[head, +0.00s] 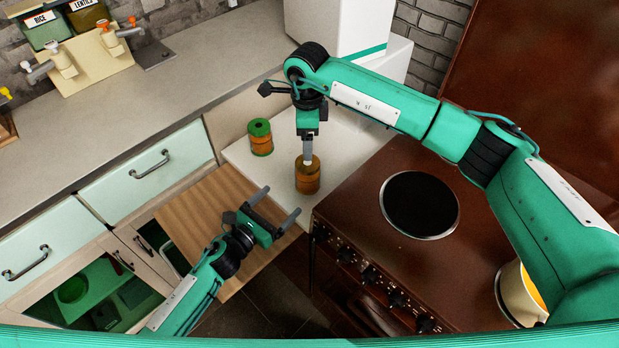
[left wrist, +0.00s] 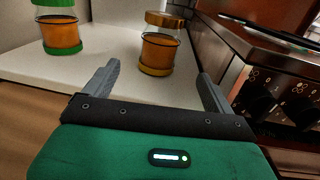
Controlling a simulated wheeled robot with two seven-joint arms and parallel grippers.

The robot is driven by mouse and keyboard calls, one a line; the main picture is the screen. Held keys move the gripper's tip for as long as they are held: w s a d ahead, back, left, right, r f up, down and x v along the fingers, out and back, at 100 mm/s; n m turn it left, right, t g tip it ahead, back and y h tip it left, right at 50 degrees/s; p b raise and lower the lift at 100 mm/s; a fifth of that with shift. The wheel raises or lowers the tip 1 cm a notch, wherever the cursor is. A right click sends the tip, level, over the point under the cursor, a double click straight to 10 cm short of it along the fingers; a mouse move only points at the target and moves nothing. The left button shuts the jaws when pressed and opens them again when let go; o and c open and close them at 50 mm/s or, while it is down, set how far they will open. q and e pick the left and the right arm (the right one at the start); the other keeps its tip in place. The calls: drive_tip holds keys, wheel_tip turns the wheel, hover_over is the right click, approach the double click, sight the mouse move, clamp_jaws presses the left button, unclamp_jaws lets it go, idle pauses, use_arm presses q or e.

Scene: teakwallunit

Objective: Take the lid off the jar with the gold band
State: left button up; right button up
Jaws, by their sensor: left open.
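The jar with the gold band (head: 308,184) stands upright on the white counter beside the stove. It also shows in the left wrist view (left wrist: 158,53), orange inside, with a gold-brown lid (left wrist: 164,19) on top. A second jar with green bands (head: 261,142) stands to its left, and it also shows in the left wrist view (left wrist: 60,38). My right gripper (head: 308,159) points down at the top of the gold-banded jar; its fingers overlap edge-on, so their gap is hidden. My left gripper (head: 281,202) is open and empty, in front of the counter and short of the gold-banded jar.
The brown stove (head: 345,205) with a round black hotplate (head: 419,205) stands close on the right. A wooden board (head: 190,215) lies below my left gripper. A cream pot (head: 517,295) is at the lower right. A white appliance (head: 330,25) stands behind. The long grey counter (head: 130,110) is mostly clear.

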sight(299, 182)
use_arm(q)
drive_tip(key=x, duration=1.2)
drive_tip(key=shift+w, duration=0.1)
clamp_jaws()
use_arm(e)
drive_tip(key=m, duration=2)
drive_tip(key=shift+m, duration=0.3)
drive_tip(key=m, duration=0.6)
drive_tip(key=shift+f, duration=4)
